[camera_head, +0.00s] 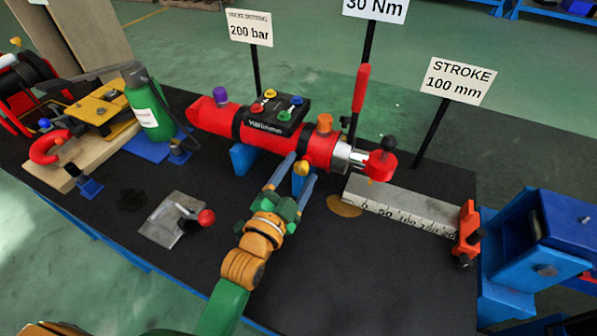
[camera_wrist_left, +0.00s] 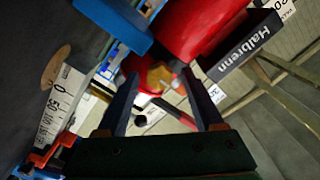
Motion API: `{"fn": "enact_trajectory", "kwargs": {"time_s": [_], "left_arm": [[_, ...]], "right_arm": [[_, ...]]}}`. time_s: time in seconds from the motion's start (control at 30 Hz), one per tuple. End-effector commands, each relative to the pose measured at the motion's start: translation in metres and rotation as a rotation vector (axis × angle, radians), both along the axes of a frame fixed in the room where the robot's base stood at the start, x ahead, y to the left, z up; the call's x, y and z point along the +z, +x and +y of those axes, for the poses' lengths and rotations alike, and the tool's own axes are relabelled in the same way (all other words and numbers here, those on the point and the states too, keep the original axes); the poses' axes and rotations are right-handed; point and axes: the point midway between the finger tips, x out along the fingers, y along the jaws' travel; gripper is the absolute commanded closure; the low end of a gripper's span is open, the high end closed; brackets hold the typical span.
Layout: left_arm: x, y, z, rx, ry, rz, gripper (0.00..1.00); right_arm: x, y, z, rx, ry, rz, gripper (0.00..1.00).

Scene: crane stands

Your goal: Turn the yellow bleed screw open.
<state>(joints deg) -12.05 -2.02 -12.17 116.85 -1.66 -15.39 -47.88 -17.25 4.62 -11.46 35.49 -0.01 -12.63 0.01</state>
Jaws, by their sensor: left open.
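The yellow bleed screw (camera_head: 301,168) sits low on the near side of the red cylinder (camera_head: 319,150). In the left wrist view the screw (camera_wrist_left: 160,78) shows as a yellow hex head under the red body. My left gripper (camera_head: 298,175) is open, with its two blue-grey fingers pointing at the screw. In the left wrist view the screw lies in the gap between the fingertips (camera_wrist_left: 160,88); I cannot tell whether either finger touches it. My right gripper is not in view.
A black valve block (camera_head: 273,114) with coloured knobs tops the cylinder, and a red lever (camera_head: 361,88) stands at its right end. A stroke scale (camera_head: 400,208) lies right. A metal plate with a red-knobbed lever (camera_head: 177,220) lies left of my arm. A green bottle (camera_head: 146,110) stands farther left.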

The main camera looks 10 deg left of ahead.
Motion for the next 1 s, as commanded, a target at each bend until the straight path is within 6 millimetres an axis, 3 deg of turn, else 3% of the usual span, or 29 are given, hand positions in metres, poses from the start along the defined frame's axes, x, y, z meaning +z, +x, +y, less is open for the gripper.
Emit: {"fn": "enact_trajectory", "kwargs": {"time_s": [0.03,0.27,0.67,1.0], "left_arm": [[0.000,0.000,0.000,0.000,0.000,0.000,0.37],[0.000,0.000,0.000,0.000,0.000,0.000,0.99],[0.001,0.000,0.000,0.000,-0.058,0.014,1.00],[0.003,0.000,0.001,0.001,-0.317,0.065,1.00]], "right_arm": [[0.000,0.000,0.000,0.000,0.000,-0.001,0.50],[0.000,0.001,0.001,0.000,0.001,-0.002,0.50],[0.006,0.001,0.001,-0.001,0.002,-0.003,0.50],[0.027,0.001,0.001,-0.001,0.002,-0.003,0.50]]}}
